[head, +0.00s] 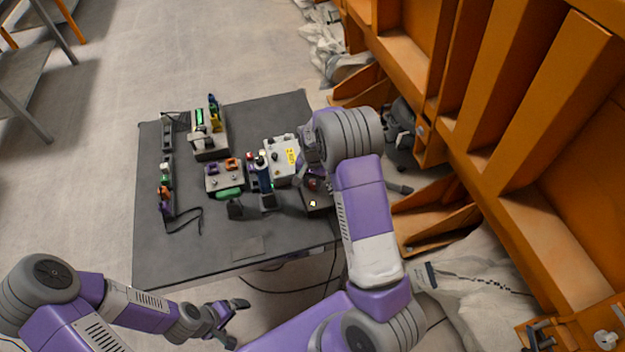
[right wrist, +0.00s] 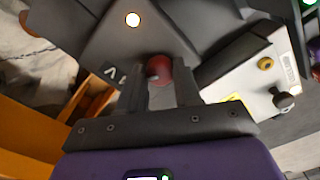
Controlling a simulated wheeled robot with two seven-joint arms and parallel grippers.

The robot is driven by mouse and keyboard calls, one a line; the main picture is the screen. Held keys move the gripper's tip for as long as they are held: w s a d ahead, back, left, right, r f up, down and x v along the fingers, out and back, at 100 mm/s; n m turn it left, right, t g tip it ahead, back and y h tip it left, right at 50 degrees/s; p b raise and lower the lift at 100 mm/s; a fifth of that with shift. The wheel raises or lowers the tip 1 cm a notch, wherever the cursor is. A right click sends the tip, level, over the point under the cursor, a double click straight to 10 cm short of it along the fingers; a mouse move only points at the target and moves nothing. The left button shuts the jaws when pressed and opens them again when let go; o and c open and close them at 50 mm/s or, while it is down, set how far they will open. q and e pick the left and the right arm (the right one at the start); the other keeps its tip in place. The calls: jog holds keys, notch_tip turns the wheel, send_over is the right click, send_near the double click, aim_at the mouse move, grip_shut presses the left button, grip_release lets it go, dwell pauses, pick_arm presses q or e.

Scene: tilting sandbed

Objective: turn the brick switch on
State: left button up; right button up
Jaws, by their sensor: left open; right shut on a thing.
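A dark box (head: 318,204) sits at the right edge of the grey table, with a small glowing light on it. My left gripper (head: 226,318) is open and empty, in front of the table's near edge.
A white box with a yellow label (head: 281,160) stands just left of the dark box. Further left are a grey block with orange and purple parts (head: 224,176) and a rack strip (head: 167,170). Orange steel framing (head: 480,90) rises close on the right. The table's front left is clear.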

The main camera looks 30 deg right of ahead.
aim_at(313, 183)
jog(key=shift+m, duration=0.4)
jog(key=o, duration=1)
jog(key=shift+o, duration=0.2)
jog(key=shift+r, duration=0.1)
notch_tip(313, 183, up, 8)
jog(key=shift+f+p, duration=0.25)
jog(key=shift+p, duration=0.45)
